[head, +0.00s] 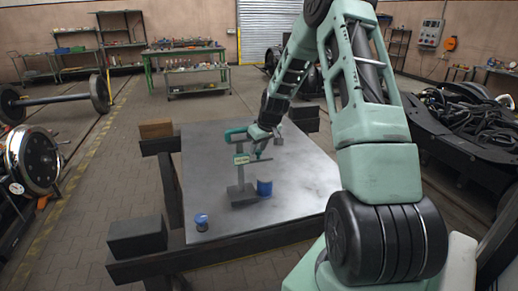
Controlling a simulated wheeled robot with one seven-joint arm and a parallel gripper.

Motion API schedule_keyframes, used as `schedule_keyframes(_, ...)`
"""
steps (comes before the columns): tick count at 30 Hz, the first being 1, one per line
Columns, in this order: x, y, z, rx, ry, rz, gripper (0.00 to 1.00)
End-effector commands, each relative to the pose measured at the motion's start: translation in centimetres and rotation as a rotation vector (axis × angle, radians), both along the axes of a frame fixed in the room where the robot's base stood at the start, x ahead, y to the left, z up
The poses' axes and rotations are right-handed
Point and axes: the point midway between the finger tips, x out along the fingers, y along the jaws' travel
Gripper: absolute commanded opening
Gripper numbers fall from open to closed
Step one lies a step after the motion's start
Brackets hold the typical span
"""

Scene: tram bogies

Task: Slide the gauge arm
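A gauge stand (241,193) with a grey base and upright post stands on the grey metal table. A green gauge arm (242,158) sticks out to the right from the upper part of the post. My gripper (266,149) reaches down from my arm just above and right of the gauge arm. It is small in view, and I cannot tell whether it touches the gauge arm or whether its fingers are open. A blue cylinder (265,188) stands right of the stand's base, below the gauge arm.
The grey table top (300,180) is mostly clear. A small blue-topped object (201,221) sits near its front left corner. Dark blocks (137,237) and beams flank the table. Wheelsets (60,98) stand at left, and dark machinery with cables (460,115) at right.

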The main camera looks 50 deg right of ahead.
Motion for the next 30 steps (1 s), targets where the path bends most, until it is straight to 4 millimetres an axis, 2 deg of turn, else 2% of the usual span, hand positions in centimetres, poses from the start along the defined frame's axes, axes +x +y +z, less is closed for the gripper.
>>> schedule_keyframes(6, -0.1, 0.1, 0.0, 0.001, 0.003, 0.000, 0.33)
schedule_keyframes(11, -0.6, 0.1, 1.3, 0.000, 0.000, 0.001, 0.33)
schedule_keyframes(14, -1.3, 0.2, 2.8, -0.001, 0.000, 0.000, 0.33)
schedule_keyframes(24, -4.3, 0.6, 10.0, -0.003, -0.002, -0.001, 0.33)
schedule_keyframes(30, -5.7, 0.9, 13.7, -0.002, -0.001, 0.000, 0.33)
